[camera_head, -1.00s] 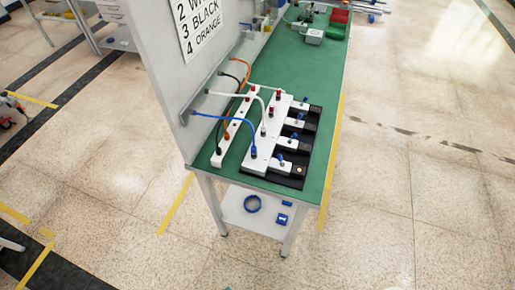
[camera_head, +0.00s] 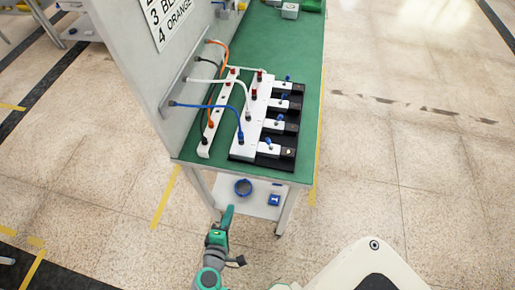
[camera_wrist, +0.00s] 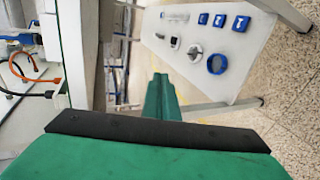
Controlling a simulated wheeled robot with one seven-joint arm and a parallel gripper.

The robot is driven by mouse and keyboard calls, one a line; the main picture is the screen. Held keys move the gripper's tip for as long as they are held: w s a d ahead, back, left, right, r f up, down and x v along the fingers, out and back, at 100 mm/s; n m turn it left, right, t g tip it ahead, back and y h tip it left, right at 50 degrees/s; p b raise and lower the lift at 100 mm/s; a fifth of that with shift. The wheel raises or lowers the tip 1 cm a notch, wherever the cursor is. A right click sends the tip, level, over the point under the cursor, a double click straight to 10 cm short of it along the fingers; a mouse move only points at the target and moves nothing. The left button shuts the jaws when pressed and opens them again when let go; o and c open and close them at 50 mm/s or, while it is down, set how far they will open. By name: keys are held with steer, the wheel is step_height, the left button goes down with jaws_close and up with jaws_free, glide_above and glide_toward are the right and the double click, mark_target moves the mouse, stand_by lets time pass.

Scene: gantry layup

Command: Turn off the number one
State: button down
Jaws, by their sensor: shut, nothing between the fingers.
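A black base with several white switch units (camera_head: 272,149), each with a blue lever, lies on the right of the green bench top in the head view. Two white strips (camera_head: 252,120) with red and dark plugs lie beside it. Blue (camera_head: 205,107), white, black and orange cables run to them from the upright panel. A sign (camera_head: 166,18) on the panel reads "4 ORANGE"; its upper lines are cut off. My gripper (camera_head: 228,213) is shut and empty, below the front edge of the bench and apart from the switches. It also shows in the wrist view (camera_wrist: 160,92). Lever settings are too small to tell.
The green bench (camera_head: 297,62) has an upright grey panel (camera_head: 125,60) along its left. A lower shelf (camera_head: 258,205) holds a blue ring (camera_head: 243,187) and a blue block (camera_head: 274,199). The floor right of the bench is clear.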

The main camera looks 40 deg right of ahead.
steer(key=w+d+r+m+g+h, duration=0.2)
steer(key=w+d+r+g+h, duration=0.15)
steer(key=r+h, duration=0.45)
steer(key=m+g+h, duration=0.2)
steer(key=m+g, duration=0.2)
steer(key=g, duration=0.1)
glide_toward(269, 143)
steer(key=shift+t, duration=0.25)
steer(key=d, duration=0.2)
steer(key=d+r, duration=0.1)
steer(key=d, duration=0.2)
steer(key=shift+w+d+r, duration=0.15)
steer(key=shift+w+d, duration=0.2)
steer(key=shift+w, duration=0.05)
steer(key=shift+d, duration=0.1)
